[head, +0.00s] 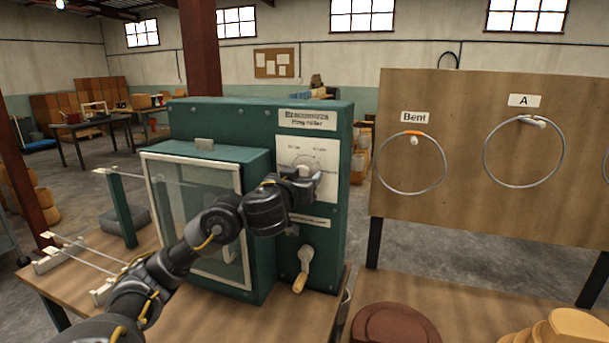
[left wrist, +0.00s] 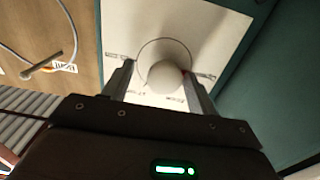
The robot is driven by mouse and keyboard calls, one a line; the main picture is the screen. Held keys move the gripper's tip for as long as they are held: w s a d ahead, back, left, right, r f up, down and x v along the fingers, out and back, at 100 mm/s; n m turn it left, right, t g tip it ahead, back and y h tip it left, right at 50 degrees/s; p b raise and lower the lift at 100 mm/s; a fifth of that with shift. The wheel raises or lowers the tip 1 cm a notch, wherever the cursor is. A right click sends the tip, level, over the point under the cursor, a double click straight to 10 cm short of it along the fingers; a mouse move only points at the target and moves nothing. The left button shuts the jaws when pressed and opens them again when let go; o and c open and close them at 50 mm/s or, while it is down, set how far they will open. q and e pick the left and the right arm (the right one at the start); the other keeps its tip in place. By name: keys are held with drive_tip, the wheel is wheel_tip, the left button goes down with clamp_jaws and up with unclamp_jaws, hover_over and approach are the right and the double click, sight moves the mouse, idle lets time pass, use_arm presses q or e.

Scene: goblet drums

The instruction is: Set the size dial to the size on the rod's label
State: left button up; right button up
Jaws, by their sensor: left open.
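The green ring roller machine (head: 225,115) stands on the wooden bench. Its size dial is a pale round knob (left wrist: 165,75) on a white plate (head: 291,151) on the front; the printed marks are too small to read. My left gripper (head: 318,182) is at this plate and hides part of the dial. In the left wrist view my left gripper (left wrist: 162,88) is open, with a finger on each side of the knob; I cannot tell whether they touch it. Thin rods (head: 90,257) lie on supports at the bench's left; no label on them is readable. My right gripper is out of view.
A crank with a wooden handle (head: 301,281) sticks out below the dial. A clear-windowed guard (head: 200,220) covers the machine's left front. A board (head: 463,190) at right carries hanging rings under tags "Bent" and "A". Wooden drum parts (head: 568,328) sit at bottom right.

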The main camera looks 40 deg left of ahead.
use_arm(q)
drive_tip(key=shift+s+a+r, duration=0.2)
drive_tip(key=shift+a+r, duration=0.05)
drive_tip(key=shift+c, duration=1.3)
drive_tip(key=c, duration=0.7)
drive_tip(key=shift+r, duration=0.1)
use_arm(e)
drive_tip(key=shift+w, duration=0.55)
